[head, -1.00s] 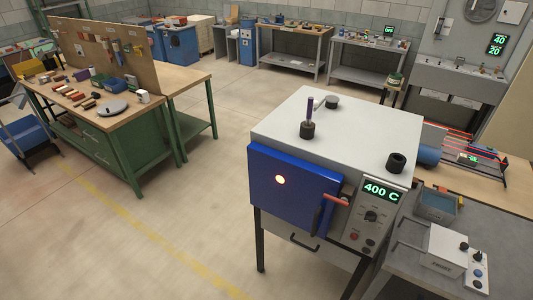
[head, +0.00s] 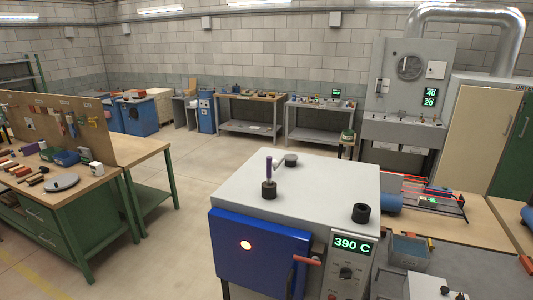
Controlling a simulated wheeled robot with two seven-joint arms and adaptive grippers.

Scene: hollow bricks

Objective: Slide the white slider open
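I cannot make out a white slider in the head view. A grey furnace (head: 325,185) with a blue front door (head: 265,262) stands closest to me. The door looks shut, with a red-ended handle (head: 307,261) at its right edge and a glowing orange spot in it. Its green display (head: 353,245) reads 390 C. Neither of my grippers is in view.
A green workbench (head: 80,215) with tools and a pegboard stands at left. Side tables with a grey bin (head: 408,250) and a white box (head: 430,288) adjoin the furnace at right. A tall beige cabinet (head: 485,135) stands behind. Floor between bench and furnace is clear.

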